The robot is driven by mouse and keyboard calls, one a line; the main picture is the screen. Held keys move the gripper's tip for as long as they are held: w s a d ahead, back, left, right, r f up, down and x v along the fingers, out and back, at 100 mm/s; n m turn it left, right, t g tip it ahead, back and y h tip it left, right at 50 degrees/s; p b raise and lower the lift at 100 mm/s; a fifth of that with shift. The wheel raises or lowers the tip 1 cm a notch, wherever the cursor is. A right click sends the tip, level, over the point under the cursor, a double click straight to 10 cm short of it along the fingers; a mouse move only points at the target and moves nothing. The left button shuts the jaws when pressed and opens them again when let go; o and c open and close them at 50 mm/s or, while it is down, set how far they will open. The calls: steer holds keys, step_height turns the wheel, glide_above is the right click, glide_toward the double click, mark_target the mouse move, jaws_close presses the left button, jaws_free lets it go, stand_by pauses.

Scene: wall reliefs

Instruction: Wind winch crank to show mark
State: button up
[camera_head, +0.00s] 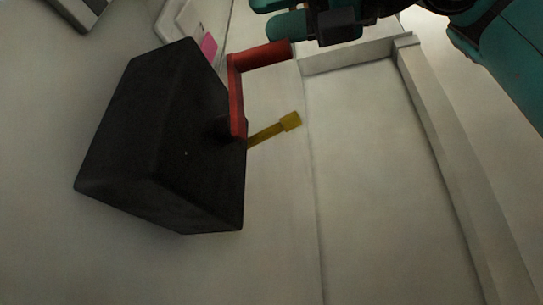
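The winch is a large black box (165,140), tilted in the picture at the left of the head view. A red crank (236,95) is on its right side, with its arm running up to a red handle (262,55) that points right. A yellow bar (272,130) with a square end sticks out to the right, below the crank. A pink patch (208,46) shows behind the box on a pale panel; I cannot tell if it is the mark. My teal and dark gripper (318,24) is at the top edge, close to the handle. Its fingers are not clear, and contact cannot be told.
A pale wall relief with a raised frame (440,150) fills the right side. A pale panel (187,20) is behind the box at the top. A grey-framed thing (85,10) is cut off at the top left. The lower middle is clear.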

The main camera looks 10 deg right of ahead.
mark_target(288, 41)
steer(key=shift+m+h, duration=0.4)
steer(key=shift+h, duration=0.2)
steer(key=w+f, duration=0.2)
steer(key=w, duration=0.1)
steer(key=shift+a+f, duration=0.25)
steer(key=shift+a, duration=0.15)
step_height(288, 41, up, 3)
steer(key=s+n+y, duration=0.1)
steer(key=s, duration=0.1)
steer(key=shift+m+h, duration=0.5)
steer(key=w+f, duration=0.3)
steer(key=shift+a+f, duration=0.3)
steer(key=shift+a, duration=0.05)
steer(key=shift+s+d+r, duration=0.1)
steer(key=shift+s+r, duration=0.05)
steer(key=shift+s, duration=0.1)
